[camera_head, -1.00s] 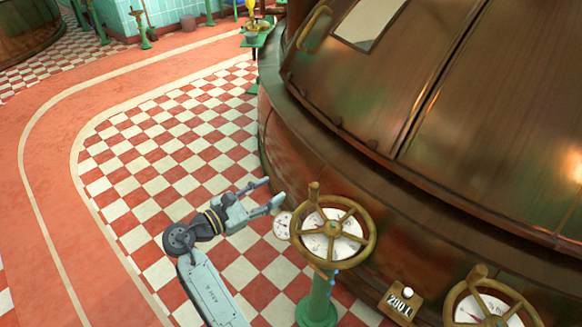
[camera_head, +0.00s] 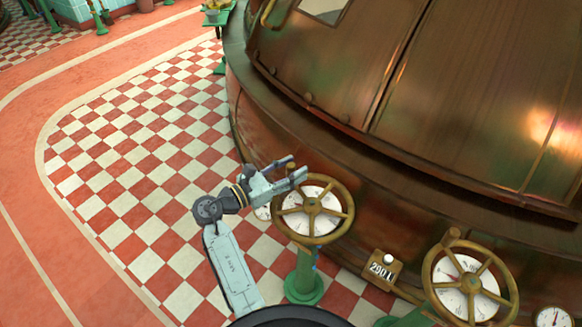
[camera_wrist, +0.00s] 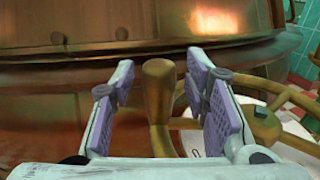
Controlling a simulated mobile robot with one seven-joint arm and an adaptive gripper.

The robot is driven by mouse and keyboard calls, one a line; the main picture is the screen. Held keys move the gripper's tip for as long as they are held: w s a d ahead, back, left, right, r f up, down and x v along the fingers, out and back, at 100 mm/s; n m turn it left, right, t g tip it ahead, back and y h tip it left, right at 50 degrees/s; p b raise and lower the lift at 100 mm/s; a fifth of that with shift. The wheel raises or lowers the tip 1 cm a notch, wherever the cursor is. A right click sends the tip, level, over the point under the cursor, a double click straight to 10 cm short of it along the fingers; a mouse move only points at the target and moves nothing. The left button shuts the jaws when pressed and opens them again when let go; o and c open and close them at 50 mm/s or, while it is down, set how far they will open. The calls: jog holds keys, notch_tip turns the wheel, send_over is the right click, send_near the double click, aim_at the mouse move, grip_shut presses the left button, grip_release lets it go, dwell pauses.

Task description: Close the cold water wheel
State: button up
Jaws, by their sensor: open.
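A brass wheel (camera_head: 347,228) with spokes and a white dial behind it stands on a green pedestal (camera_head: 303,285) in the head view. A second brass wheel (camera_head: 512,297) stands to the lower right, also over a white dial. No label tells me which is the cold water wheel. My gripper (camera_head: 298,168) is at the upper left rim of the first wheel. In the wrist view, that wheel's upright handle knob (camera_wrist: 158,90) stands between my open fingers (camera_wrist: 158,78), with a visible gap on each side. In the head view, my fingers largely hide the knob.
The large copper kettle (camera_head: 330,130) rises close behind the wheels. A plate reading 200 L (camera_head: 381,268) sits between them. A small gauge (camera_head: 554,317) is at the lower right. Checkered floor (camera_head: 150,170) is clear on the left.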

jog(key=shift+c, duration=0.4)
grip_shut()
dwell(0.6)
